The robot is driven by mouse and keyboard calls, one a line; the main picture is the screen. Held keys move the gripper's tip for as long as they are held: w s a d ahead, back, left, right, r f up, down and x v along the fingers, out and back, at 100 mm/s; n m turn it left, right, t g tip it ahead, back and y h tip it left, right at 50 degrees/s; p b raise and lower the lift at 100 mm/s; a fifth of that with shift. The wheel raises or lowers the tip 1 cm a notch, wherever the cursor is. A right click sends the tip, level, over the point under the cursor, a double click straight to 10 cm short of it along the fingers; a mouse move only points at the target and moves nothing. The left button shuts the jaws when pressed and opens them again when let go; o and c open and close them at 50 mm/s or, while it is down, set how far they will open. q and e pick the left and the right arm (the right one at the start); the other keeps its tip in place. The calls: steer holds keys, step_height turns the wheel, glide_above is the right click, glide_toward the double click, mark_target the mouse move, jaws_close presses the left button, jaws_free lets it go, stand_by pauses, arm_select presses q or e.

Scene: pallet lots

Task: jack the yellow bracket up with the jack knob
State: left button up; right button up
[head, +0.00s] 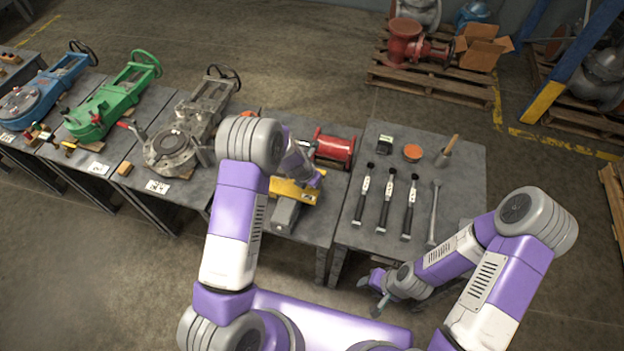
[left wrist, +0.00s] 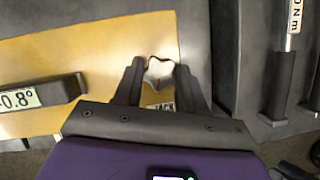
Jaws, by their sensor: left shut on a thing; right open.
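The yellow bracket (head: 308,197) lies on the middle table, partly hidden in the head view by my left arm. In the left wrist view its yellow plate (left wrist: 85,62) fills the left half. A dark level with a display reading -0.8° (left wrist: 35,98) sits on it. My left gripper (left wrist: 158,82) is shut on the pale, lobed jack knob (left wrist: 160,68), at the plate's right edge. The knob's lower part is hidden between the fingers. In the head view the left gripper (head: 316,180) is mostly hidden. My right gripper (head: 370,291) is open and empty, low in front of the right table.
A grey block (head: 286,215) is at the bracket's front and a red cylinder (head: 334,148) behind it. The right table (head: 455,180) holds several torque wrenches (head: 386,203), a mallet-like tool and small items. Valves stand on tables to the left.

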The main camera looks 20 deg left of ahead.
arm_select(q)
steer(key=shift+m, duration=0.3)
